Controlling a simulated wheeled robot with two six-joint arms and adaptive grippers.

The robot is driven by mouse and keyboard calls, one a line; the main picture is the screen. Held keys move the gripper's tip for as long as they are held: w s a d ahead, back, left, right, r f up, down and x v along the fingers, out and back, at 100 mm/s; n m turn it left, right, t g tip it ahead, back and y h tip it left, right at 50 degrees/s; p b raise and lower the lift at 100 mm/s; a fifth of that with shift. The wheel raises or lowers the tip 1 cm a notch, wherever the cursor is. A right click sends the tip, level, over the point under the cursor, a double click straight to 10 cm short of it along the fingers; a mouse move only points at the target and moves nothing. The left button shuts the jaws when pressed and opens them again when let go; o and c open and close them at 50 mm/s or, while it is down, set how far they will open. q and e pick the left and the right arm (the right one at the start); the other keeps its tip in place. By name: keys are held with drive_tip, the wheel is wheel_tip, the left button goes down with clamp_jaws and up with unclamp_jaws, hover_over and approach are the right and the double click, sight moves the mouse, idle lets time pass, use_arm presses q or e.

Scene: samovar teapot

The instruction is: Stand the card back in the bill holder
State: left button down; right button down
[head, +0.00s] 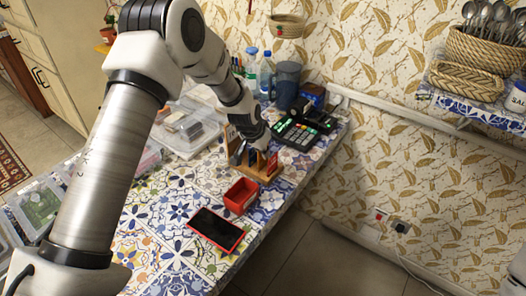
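The wooden bill holder (258,174) stands on the tiled tabletop near its right edge. A red card-like piece (272,164) shows upright at the holder's right end. A brown, upright card-like piece (230,137) shows at its left, partly behind my gripper. I cannot tell which is the task's card. My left gripper (250,158) points down right at the holder, its dark fingers over the slots. The fingers are small and dark, so I cannot tell whether they are open or grip anything. My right gripper is not in view.
A red open box (241,196) and a red-edged phone (215,229) lie in front of the holder. A black keypad device (296,136) is behind it, with a dark blue jug (287,85) and bottles (266,72). Clear plastic containers (187,128) stand left. The patterned wall is behind.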

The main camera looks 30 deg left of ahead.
use_arm(q)
drive_tip(key=shift+f+b, duration=0.3)
drive_tip(key=shift+f, duration=0.2)
drive_tip(key=c, duration=1.1)
unclamp_jaws()
drive_tip(key=shift+r, duration=0.1)
wheel_tip(320, 180, up, 7)
drive_tip(key=p, duration=0.6)
